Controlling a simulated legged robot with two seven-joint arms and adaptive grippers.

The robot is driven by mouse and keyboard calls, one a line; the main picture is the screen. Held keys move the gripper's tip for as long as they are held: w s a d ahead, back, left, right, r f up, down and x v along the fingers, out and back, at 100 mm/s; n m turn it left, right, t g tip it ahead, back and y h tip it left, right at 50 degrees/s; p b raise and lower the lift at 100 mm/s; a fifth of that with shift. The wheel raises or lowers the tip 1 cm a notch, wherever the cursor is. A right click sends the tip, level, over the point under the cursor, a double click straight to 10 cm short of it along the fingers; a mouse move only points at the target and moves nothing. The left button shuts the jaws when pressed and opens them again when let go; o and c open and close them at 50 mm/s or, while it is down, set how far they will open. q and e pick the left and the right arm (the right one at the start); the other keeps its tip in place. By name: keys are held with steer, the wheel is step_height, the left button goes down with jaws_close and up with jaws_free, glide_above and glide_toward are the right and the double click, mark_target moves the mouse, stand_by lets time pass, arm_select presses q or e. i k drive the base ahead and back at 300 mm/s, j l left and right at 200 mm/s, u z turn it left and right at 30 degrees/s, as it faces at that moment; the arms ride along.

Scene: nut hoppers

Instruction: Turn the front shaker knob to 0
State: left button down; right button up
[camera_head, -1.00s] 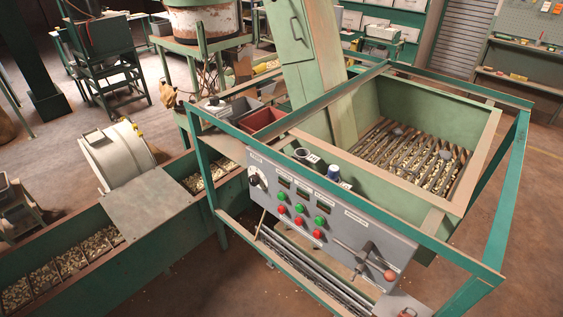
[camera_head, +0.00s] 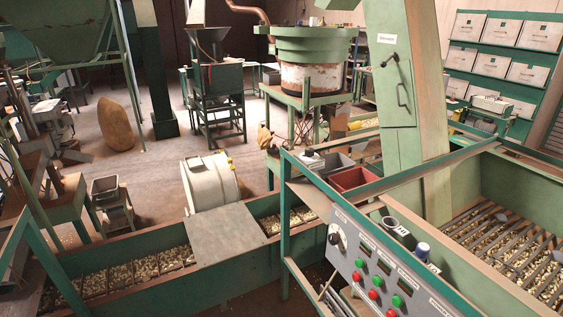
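A grey control panel (camera_head: 405,286) is fixed to the front of the green hopper frame at the lower right. A round knob with a pale dial (camera_head: 337,238) sits at the panel's left end; its pointer setting is too small to read. Green buttons (camera_head: 365,253), red buttons (camera_head: 355,276) and small dark displays are beside the knob. Labels on the panel are too small to read. Neither of my grippers is in the picture.
A green trough (camera_head: 140,264) of nuts with a flat cover plate (camera_head: 227,234) runs across the front. A white drum (camera_head: 209,183) stands behind it. A red bin (camera_head: 354,179) sits on the frame's shelf. Open floor (camera_head: 150,175) lies at the back left.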

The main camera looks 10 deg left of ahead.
mark_target(308, 152)
steer(key=i+j+z, duration=0.2)
steer(key=i, duration=0.25)
steer(key=i+j+z, duration=0.2)
steer(key=i, duration=0.2)
steer(key=i+j+z, duration=0.2)
steer(key=i, duration=0.2)
